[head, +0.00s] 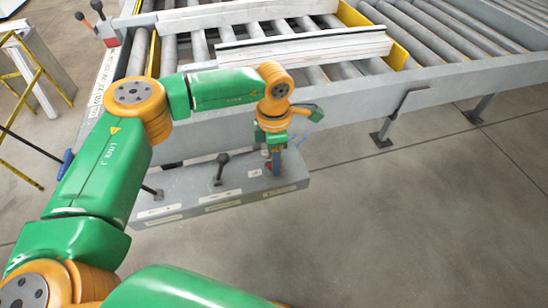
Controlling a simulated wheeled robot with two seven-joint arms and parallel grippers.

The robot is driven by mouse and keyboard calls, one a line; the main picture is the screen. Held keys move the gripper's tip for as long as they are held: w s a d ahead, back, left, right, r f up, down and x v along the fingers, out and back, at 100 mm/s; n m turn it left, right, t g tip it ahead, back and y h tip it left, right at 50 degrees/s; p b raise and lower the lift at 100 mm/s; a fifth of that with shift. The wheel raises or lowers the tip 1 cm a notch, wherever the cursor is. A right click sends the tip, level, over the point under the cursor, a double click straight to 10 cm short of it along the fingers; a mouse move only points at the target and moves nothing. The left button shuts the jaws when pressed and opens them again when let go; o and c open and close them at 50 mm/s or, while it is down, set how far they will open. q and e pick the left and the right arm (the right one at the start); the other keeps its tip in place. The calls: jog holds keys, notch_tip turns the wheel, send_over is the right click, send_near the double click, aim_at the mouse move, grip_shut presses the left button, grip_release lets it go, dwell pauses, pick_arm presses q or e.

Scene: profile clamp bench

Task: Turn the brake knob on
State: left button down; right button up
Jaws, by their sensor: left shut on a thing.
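A grey control panel (236,191) with several white labels is fixed at the front of the roller bench. My left gripper (275,158) comes down over the right end of this panel. The knob's angle is hidden. My right gripper is not in view.
White profiles (304,48) lie on the rollers behind. Red-and-black levers (103,25) stand at the back left. The floor at right is mostly clear.

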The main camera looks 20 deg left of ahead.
pick_arm(q)
jog(key=m+b, duration=0.2)
jog(key=m, duration=0.1)
jog(key=shift+f, duration=0.1)
jog(key=m+b, duration=0.1)
jog(key=m, duration=0.4)
jog(key=shift+b, duration=0.4)
jog(key=m+b, duration=0.1)
jog(key=m, duration=0.3)
jog(key=shift+r+m, duration=0.2)
jog(key=shift+m, duration=2.3)
jog(key=shift+c, duration=1.7)
grip_release()
